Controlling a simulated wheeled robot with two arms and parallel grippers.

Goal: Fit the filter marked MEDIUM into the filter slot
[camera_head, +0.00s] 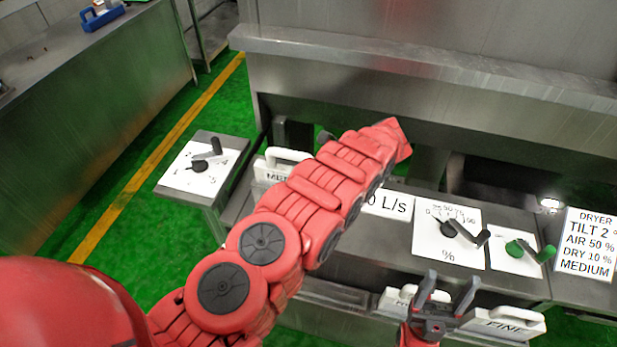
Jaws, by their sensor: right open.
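A white filter with a raised handle (288,156) stands at the left end of the machine's counter. Its label starts with "ME"; my left arm covers the rest. I cannot tell whether it sits in the filter slot, as no slot opening shows clearly. My left arm crosses in front of it, and its far end points at the dark recess; the left gripper's fingers do not show. My right gripper (445,292) is open and empty at the front edge, between a filter marked FINE (508,323) and another white filter (394,304) whose label is mostly hidden.
A sign (587,245) reads DRYER, TILT 2, AIR 50 %, DRY 10 %, MEDIUM. Dials with levers sit on a left side stand (203,164) and on the counter: a black one (462,234) and a green one (520,250). A steel ledge (420,68) overhangs behind. Green floor is open at left.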

